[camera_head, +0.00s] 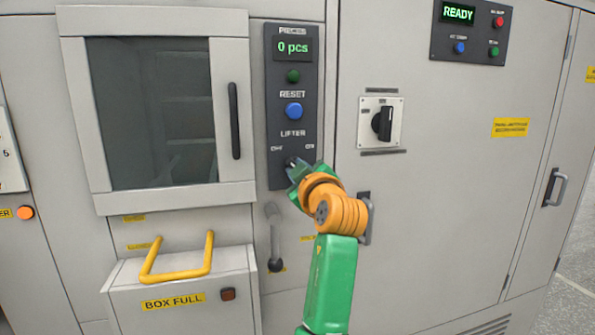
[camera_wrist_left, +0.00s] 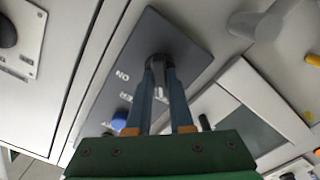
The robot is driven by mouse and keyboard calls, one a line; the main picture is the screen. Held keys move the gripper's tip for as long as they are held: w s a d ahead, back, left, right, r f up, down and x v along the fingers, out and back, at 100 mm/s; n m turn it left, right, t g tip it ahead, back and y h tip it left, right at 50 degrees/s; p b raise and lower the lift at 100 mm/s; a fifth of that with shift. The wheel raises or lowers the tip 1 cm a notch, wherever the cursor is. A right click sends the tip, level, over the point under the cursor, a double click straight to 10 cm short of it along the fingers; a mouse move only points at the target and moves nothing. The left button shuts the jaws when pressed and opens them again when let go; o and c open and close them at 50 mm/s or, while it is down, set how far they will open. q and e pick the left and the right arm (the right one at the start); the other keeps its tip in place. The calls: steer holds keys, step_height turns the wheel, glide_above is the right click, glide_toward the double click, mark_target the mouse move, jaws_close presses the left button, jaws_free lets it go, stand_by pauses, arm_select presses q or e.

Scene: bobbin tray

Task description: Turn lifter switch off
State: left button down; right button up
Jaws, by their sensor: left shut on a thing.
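The lifter switch is on the lower part of the dark control panel (camera_head: 279,140), under the LIFTER label, between the OFF and ON markings. In the head view my left gripper (camera_head: 297,166) is at the switch and hides most of it. My right gripper is not in view.
Above the switch are the blue RESET button (camera_head: 294,111), a green button (camera_head: 293,76) and a display reading 0 pcs (camera_head: 293,48). A lever handle (camera_head: 275,240) hangs below the panel. A black rotary switch (camera_head: 382,124) is to the right, a windowed door (camera_head: 155,110) to the left.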

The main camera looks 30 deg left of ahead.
arm_select(q)
steer(key=shift+r, duration=0.15)
steer(key=c, duration=0.8)
jaws_free()
steer(key=b+v, duration=0.2)
steer(key=v, duration=0.5)
steer(key=shift+b, duration=0.3)
